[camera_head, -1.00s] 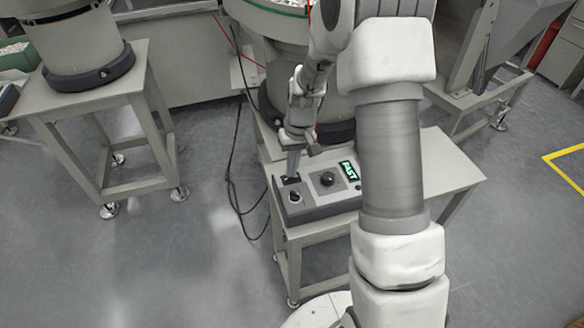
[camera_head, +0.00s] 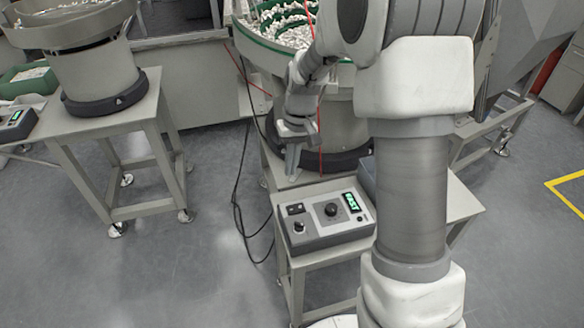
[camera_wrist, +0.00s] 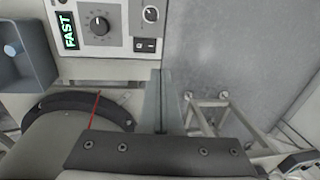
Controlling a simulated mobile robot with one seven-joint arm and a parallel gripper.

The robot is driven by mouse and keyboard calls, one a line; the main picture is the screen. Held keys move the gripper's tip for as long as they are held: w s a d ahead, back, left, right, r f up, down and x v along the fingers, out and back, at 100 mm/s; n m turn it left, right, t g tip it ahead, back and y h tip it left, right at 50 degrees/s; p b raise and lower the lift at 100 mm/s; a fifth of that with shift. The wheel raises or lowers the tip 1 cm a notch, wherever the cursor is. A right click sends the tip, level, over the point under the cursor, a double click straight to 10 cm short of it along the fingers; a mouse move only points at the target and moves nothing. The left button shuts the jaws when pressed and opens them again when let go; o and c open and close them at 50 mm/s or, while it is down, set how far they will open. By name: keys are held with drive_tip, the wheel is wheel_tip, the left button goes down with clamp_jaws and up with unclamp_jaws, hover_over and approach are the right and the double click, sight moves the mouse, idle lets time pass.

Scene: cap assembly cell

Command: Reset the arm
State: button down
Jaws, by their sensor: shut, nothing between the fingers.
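My gripper (camera_head: 293,172) is shut and empty, pointing down. It is behind the grey control box (camera_head: 322,238) in the head view, in front of the bowl feeder, and clear of the box. In the wrist view the closed fingers (camera_wrist: 160,100) show at the centre, below the control box (camera_wrist: 115,48). The box has a black knob (camera_head: 331,209), a smaller knob (camera_head: 299,227), a rocker switch (camera_head: 295,209) and a green display (camera_head: 351,202) reading FAST. My arm covers part of the right side of the head view.
The box stands on a metal table (camera_head: 455,205) in front of a bowl feeder (camera_head: 345,128) holding white parts. A grey open bin (camera_wrist: 25,52) is beside the box. A second feeder (camera_head: 95,75) stands on a table at left. Cables (camera_head: 238,190) hang to the floor; the left floor is open.

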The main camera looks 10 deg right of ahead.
idle(0.3)
drive_tip(key=s+r+t+p, duration=0.15)
drive_tip(key=s+r, duration=0.25)
drive_tip(key=r, duration=0.4)
drive_tip(key=s+r+t+p, duration=0.1)
drive_tip(key=s+r+p, duration=0.25)
drive_tip(key=r, duration=0.45)
drive_tip(key=s+r+t+p, duration=0.1)
drive_tip(key=s+r+p, duration=0.2)
drive_tip(key=s+r, duration=0.3)
drive_tip(key=s+d+r+t+h+p, duration=0.1)
drive_tip(key=s+r+t+p, duration=0.1)
drive_tip(key=s+r, duration=0.4)
drive_tip(key=s+p, duration=0.1)
drive_tip(key=s, duration=0.3)
drive_tip(key=shift+d+r+m, duration=0.25)
drive_tip(key=shift+m, duration=0.05)
drive_tip(key=shift+d, duration=0.1)
